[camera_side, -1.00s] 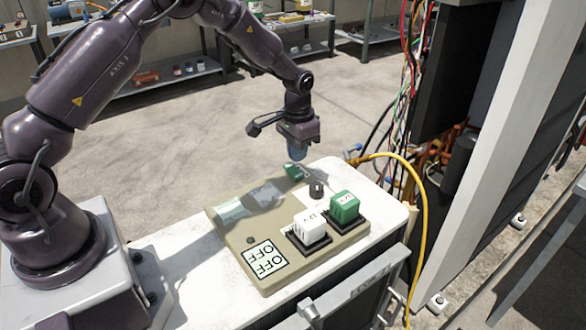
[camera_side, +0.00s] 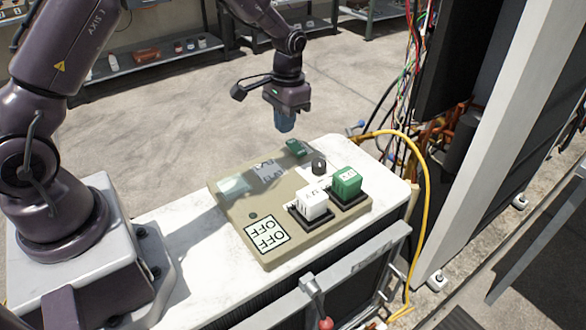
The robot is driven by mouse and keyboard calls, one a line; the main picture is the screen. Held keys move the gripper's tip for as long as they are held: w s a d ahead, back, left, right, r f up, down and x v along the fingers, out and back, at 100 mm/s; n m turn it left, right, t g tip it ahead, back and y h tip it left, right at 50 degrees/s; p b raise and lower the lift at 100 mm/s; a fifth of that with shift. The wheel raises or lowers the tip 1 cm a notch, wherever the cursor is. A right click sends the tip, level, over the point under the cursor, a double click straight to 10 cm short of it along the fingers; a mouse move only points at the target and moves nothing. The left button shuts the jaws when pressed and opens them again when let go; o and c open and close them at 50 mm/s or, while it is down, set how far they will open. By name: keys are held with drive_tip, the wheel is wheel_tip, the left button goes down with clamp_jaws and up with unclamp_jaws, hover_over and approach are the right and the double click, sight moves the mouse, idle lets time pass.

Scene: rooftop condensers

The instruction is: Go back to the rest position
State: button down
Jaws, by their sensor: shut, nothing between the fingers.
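My gripper (camera_side: 285,122) is above the far edge of the white work surface, pointing down. Its fingers are shut with nothing between them, and it is clear of everything below. A tan board (camera_side: 235,207) lies on the surface. It carries a white block (camera_side: 312,205) and a green block (camera_side: 346,182), each in a black base, a dark knob (camera_side: 319,165), another green piece (camera_side: 297,148) at the back, and an "OFF OFF" label (camera_side: 267,236).
A yellow hose (camera_side: 424,200) loops past the right end of the white surface (camera_side: 180,270). Loose wires (camera_side: 415,75) and a tall panel (camera_side: 480,140) stand to the right. Shelves (camera_side: 150,65) line the back, with open floor before them.

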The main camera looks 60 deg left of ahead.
drive_tip(key=s+d+r+t, duration=0.3)
drive_tip(key=s+r, duration=0.8)
drive_tip(key=s+d+r+t, duration=0.3)
drive_tip(key=s+r, duration=0.8)
drive_tip(key=s, duration=0.1)
drive_tip(key=shift+d+m+t, duration=0.3)
drive_tip(key=shift+d, duration=0.05)
